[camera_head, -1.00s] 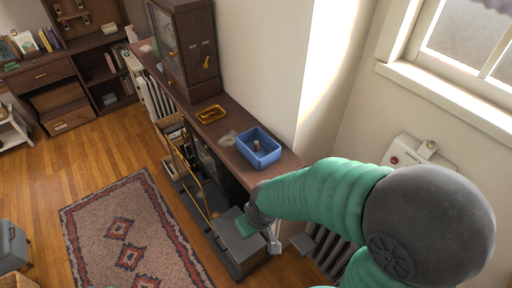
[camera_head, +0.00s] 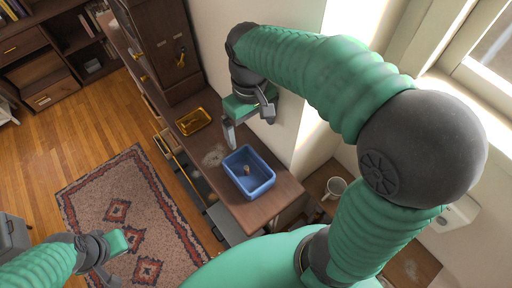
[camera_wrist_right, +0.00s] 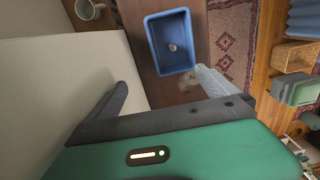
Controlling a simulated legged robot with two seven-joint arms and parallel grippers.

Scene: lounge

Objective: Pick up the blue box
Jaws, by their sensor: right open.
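The blue box (camera_head: 249,187) is an open-topped bin on the wooden cabinet top, with a small object (camera_head: 247,170) inside. My right gripper (camera_head: 248,122) is above and behind the box in the head view, fingers apart and empty. In the right wrist view, the blue box (camera_wrist_right: 152,45) lies beyond the fingertips, nearer the right finger, with clear space between. My left gripper (camera_head: 108,258) is at the lower left over the rug; its fingers are partly hidden, so its opening cannot be told.
A yellow tray (camera_head: 193,122) sits on the cabinet top (camera_head: 265,211) farther back, beside a tall dark cabinet (camera_head: 165,45). A white mug (camera_head: 335,187) stands to the right. The wall is close to my right gripper. The patterned rug (camera_head: 130,200) is clear.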

